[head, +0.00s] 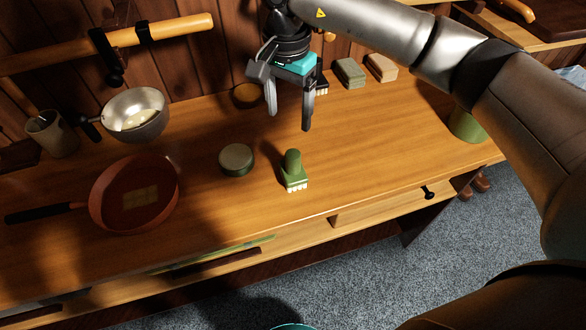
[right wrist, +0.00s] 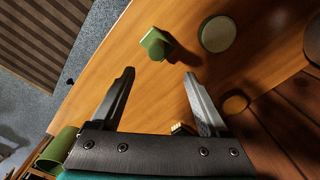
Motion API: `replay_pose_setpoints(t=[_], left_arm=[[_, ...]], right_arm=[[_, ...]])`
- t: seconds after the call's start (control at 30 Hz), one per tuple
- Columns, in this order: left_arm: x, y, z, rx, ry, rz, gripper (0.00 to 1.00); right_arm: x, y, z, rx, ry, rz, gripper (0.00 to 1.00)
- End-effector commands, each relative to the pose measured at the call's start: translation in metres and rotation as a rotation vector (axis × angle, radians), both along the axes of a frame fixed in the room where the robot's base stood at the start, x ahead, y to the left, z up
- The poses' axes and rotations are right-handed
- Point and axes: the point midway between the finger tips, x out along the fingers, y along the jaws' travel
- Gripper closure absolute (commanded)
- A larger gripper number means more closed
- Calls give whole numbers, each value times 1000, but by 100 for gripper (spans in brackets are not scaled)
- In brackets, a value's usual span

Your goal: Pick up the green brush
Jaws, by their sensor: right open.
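The green brush (head: 293,171) stands on the wooden table near its front edge, handle up, with pale bristles at its foot. It also shows in the right wrist view (right wrist: 156,43), beyond the fingertips and between their lines. My right gripper (head: 290,122) is open and empty above the table, behind the brush and apart from it. Its two fingers also show in the right wrist view (right wrist: 159,75). My left gripper is not in view.
A red pan (head: 112,212) and a metal pot (head: 136,125) are further left. Sponge-like blocks (head: 350,73) lie at the back, and a green cup (head: 467,125) stands at the right. The table right of the brush is clear.

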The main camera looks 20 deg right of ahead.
Motion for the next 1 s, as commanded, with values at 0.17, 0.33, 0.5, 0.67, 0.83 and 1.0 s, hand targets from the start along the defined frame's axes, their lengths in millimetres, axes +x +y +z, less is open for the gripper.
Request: replay_pose_setpoints(t=[0.17, 0.33, 0.5, 0.67, 0.83, 1.0], left_arm=[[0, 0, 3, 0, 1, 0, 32], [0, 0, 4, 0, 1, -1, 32], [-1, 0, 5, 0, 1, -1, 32], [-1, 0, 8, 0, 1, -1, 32], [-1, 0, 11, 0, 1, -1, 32], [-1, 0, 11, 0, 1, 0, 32]], right_arm=[[-2, 0, -41, 2, 7, -1, 21], [-1, 1, -70, 4, 5, 0, 21], [-1, 1, -82, 5, 2, 0, 21], [-3, -4, -97, 3, 5, -1, 21], [-4, -7, -122, 6, 4, -1, 21], [-3, -7, -134, 6, 0, 0, 21]])
